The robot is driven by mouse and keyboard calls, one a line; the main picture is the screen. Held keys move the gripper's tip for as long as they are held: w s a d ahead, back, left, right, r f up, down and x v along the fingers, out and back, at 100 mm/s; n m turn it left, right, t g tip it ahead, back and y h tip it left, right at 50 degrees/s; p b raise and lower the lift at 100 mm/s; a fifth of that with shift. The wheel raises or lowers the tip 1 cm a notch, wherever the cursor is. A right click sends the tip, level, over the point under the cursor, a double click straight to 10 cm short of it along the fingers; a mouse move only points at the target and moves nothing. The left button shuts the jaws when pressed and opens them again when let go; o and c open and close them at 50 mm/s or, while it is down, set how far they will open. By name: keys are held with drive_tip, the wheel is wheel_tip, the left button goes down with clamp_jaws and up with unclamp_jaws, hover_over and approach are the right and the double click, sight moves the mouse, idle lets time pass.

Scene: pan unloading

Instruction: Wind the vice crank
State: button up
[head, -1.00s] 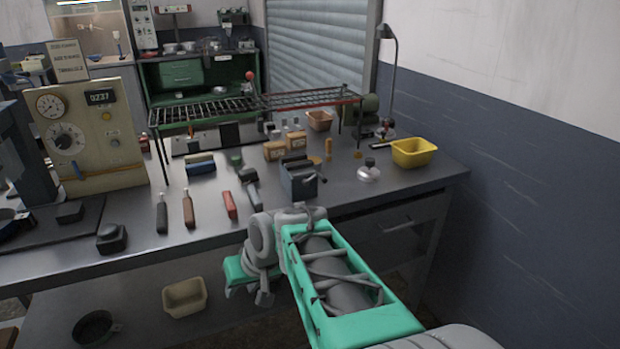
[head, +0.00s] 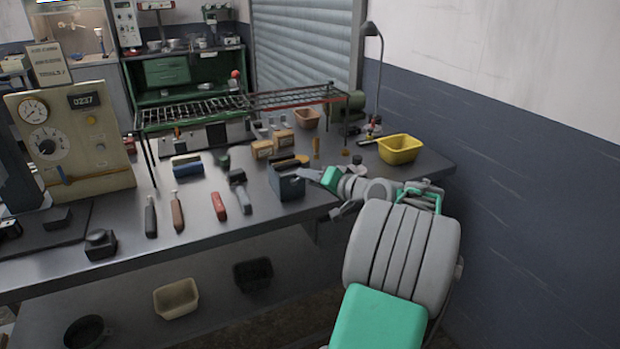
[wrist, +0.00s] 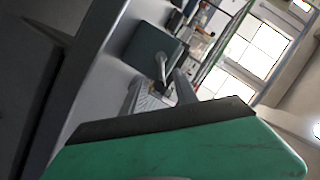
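The vice (head: 287,183) is a small dark grey block with jaws on top, standing near the front edge of the workbench. In the wrist view the vice (wrist: 152,48) is tilted in the picture, and its crank (wrist: 160,68) sticks out from its side towards me. My gripper (head: 310,175) is at the right side of the vice, close to the crank, which it hides in the head view. In the wrist view my gripper (wrist: 162,92) shows two grey fingers apart, with the crank end near the gap between them. I cannot tell whether they touch it.
A yellow bin (head: 400,149) stands behind my arm at the bench's right end. A hammer (head: 240,190), a red-handled tool (head: 218,206) and other tools lie left of the vice. A wire rack (head: 190,113) stands behind. A lamp (head: 374,80) rises at the back right.

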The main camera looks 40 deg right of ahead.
drive_tip(key=shift+w, duration=0.2)
drive_tip(key=shift+c, duration=0.4)
clamp_jaws()
